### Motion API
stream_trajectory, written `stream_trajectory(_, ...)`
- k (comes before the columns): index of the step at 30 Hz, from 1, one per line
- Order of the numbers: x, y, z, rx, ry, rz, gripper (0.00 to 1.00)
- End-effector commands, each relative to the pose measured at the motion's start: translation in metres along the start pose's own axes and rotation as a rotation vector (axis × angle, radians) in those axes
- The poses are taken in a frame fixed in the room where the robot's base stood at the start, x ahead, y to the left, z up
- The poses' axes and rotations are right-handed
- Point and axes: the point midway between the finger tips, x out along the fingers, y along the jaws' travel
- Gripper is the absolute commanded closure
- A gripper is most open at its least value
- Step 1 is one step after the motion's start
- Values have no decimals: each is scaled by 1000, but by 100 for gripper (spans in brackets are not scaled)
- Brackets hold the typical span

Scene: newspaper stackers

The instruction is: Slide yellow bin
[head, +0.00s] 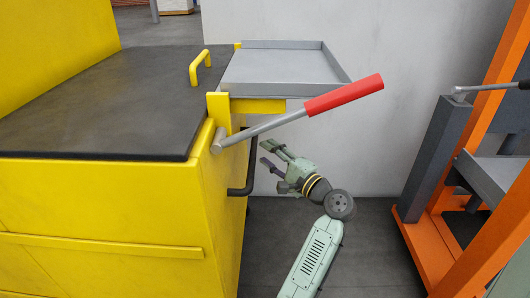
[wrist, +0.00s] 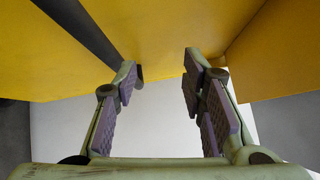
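The yellow bin (head: 110,200) is a large box with a dark flat top (head: 85,95), filling the left of the head view. A black bar handle (head: 251,165) is on its right side. My gripper (head: 264,156) is beside that side, close to the handle, with its fingers pointing toward it. In the wrist view my gripper (wrist: 160,80) is open and empty, its two padded fingers apart. Yellow surfaces (wrist: 170,40) lie beyond the fingertips. A dark bar (wrist: 82,32) runs from the upper left toward the left fingertip, not between the fingers. Contact cannot be told.
A lever with a red grip (head: 343,95) juts right above my gripper, beneath a grey tray (head: 285,68). A small yellow handle (head: 200,66) is on the dark top. An orange and grey frame (head: 430,180) stands at right. Dark floor (head: 375,255) lies between.

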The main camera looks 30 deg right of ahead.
Motion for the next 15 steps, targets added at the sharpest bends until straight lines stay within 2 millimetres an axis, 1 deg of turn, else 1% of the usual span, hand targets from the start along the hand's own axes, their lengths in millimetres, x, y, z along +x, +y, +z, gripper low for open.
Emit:
stream_trajectory(6,-16,3,0,1,0,4,62)
stream_trajectory(15,-34,6,0,1,-3,7,62)
